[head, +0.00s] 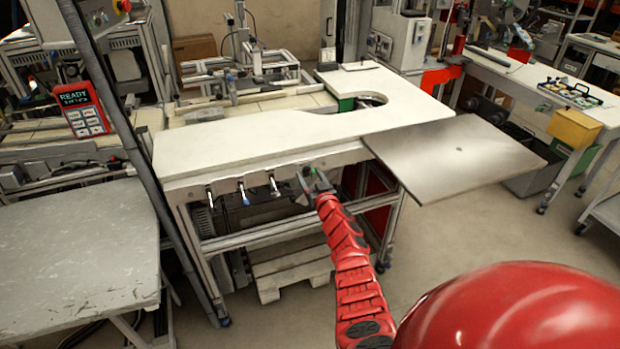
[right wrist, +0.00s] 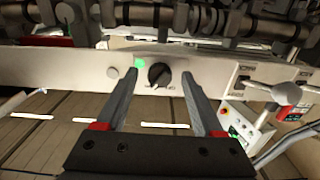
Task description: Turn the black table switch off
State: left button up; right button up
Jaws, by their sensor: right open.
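The black table switch (right wrist: 159,75) is a round rotary knob on the pale front rail of the table (right wrist: 60,59). It shows in the right wrist view between my two fingertips, with a small gap on each side. A green light (right wrist: 139,61) glows just left of it. My right gripper (head: 313,178) is open at the table's front rail in the head view, and its fingers show in the right wrist view (right wrist: 160,84). In the head view the knob is hidden by the gripper. My left gripper is not in view.
Several metal levers hang along the table's front rail, one of them here (head: 243,191), left of my right gripper. A grey flat panel (head: 455,158) juts out at the table's right. A scuffed grey table (head: 75,255) stands at the left.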

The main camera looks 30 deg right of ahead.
grip_shut()
dwell(0.3)
jog(key=shift+n, duration=0.4)
jog(key=shift+n+b, duration=2.7)
jog(key=shift+n, duration=3.8)
